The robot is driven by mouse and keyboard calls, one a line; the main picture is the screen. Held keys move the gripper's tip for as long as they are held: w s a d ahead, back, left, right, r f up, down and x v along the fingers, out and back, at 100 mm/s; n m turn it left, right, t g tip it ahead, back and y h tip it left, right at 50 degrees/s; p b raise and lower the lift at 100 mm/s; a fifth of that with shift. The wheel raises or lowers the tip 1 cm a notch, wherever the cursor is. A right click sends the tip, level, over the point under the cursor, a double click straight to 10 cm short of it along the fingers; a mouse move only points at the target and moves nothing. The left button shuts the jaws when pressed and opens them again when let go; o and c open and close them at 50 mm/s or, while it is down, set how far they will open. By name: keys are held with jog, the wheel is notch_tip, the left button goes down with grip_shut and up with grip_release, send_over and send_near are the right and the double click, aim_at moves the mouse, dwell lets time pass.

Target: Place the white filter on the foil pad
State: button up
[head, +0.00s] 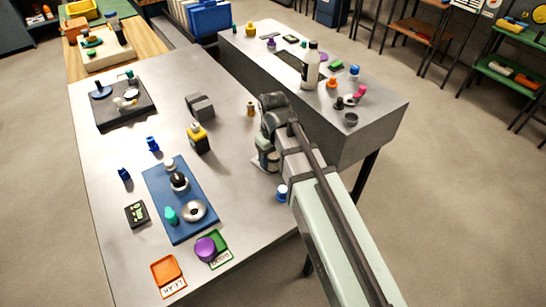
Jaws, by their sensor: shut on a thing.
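My gripper (263,164) hangs low over the right part of the grey table, seen from behind my arm. It is shut on a pale thing, mostly hidden by the gripper and wrist; I cannot tell whether this is the white filter. I cannot make out a foil pad for certain. A silver ring-shaped piece (194,211) lies on the blue tray (163,192), left of my gripper. A small white-topped blue piece (282,193) stands close to the gripper, on its near side.
A yellow-and-black bottle (198,138) and a grey block (200,107) stand left of the gripper. Orange (166,268) and green (219,256) labelled pads lie near the front, with a purple round piece (205,249) at the green one. A raised grey bench (362,130) borders the right.

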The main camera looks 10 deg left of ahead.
aim_at(273, 154)
jog(key=shift+f, duration=0.1)
jog(key=o, duration=1)
jog(key=shift+o, duration=0.2)
notch_tip(273, 154, up, 12)
dwell(0.4)
